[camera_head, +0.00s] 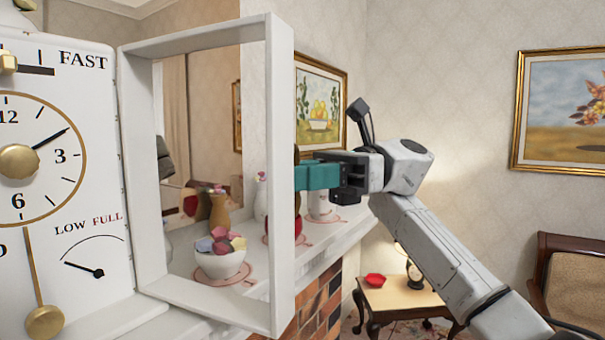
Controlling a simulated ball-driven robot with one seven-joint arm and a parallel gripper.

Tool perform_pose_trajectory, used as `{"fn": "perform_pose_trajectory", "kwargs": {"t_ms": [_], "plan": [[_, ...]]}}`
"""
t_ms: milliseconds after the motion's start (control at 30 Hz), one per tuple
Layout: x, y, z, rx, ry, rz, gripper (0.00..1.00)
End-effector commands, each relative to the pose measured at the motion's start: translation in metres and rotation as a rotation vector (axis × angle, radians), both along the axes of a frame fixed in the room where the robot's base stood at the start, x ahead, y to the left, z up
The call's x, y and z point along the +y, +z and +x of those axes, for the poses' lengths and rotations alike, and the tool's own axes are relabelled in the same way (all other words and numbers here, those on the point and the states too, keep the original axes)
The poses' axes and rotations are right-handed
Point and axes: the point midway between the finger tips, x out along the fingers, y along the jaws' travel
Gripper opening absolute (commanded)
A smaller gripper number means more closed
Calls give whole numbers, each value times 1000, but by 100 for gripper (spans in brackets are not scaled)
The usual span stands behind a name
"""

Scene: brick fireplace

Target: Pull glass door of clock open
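The white clock (55,200) stands at the left, with a round dial (18,165) and a pendulum (45,320). Its glass door (282,180), a white frame around a clear pane, is hinged at the clock's right side and stands swung well open, away from the dial. My gripper (312,177) has teal fingers and is at the outer edge of the door, about mid-height. The fingertips meet or pass behind the frame's edge. A small brown part shows just above and below them. I cannot tell whether they grip it.
Behind the door, a bowl of colourful pieces (220,262), a tan vase (219,210) and other vases stand on the white mantel (330,240) over bricks. A small wooden table (400,295) and an armchair (570,280) are at the lower right.

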Motion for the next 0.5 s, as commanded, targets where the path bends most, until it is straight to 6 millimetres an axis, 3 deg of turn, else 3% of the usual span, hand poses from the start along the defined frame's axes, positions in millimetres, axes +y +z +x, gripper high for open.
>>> {"fn": "perform_pose_trajectory", "kwargs": {"t_ms": [133, 500], "plan": [[4, -1, 0, 0, 0, -4, 35], [1, -1, 0, 1, 0, -2, 35]]}}
